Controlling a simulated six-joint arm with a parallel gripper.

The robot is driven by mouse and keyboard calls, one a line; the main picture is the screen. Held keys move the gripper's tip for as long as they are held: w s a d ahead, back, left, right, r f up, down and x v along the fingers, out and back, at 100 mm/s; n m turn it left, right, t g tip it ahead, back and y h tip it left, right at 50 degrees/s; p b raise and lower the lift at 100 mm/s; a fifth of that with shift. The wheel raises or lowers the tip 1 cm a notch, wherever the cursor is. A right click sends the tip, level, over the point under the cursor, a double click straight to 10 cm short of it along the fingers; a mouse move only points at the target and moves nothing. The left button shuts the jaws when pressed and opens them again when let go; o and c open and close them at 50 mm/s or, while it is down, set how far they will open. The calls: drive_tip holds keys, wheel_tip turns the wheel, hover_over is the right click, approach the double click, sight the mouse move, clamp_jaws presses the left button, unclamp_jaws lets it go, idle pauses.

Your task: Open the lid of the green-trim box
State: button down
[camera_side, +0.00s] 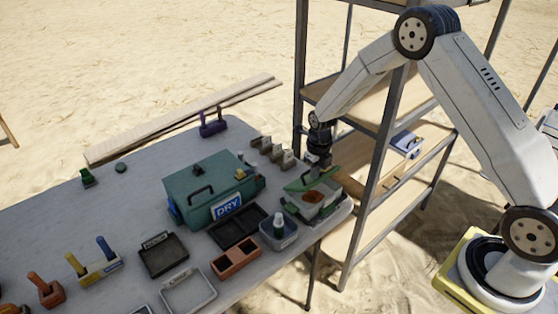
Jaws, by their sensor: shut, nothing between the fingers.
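The green-trim box (326,211) stands at the right end of the table. It is a pale box with green edges. Its green lid (311,181) appears raised and tilted at the back, and a brown item (313,197) shows in front of it. My gripper (321,164) is pointing down just above and behind the raised lid. Its fingers are shut with nothing between them. They are small and dark here, and I cannot tell whether they touch the lid.
A large teal box labelled DRY (205,184) stands left of the green-trim box. A grey bin with a bottle (279,229) and a dark tray (239,230) are close by. Small blocks (272,150) line the back edge. A metal shelf (376,170) stands behind at right.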

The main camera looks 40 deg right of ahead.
drive_tip(key=shift+w+r, duration=0.35)
drive_tip(key=shift+w, duration=0.4)
drive_tip(key=shift+w+r, duration=0.35)
drive_tip(key=shift+w, duration=0.35)
drive_tip(key=shift+w+r, duration=0.35)
drive_tip(key=shift+w, duration=0.4)
drive_tip(key=shift+r, duration=0.1)
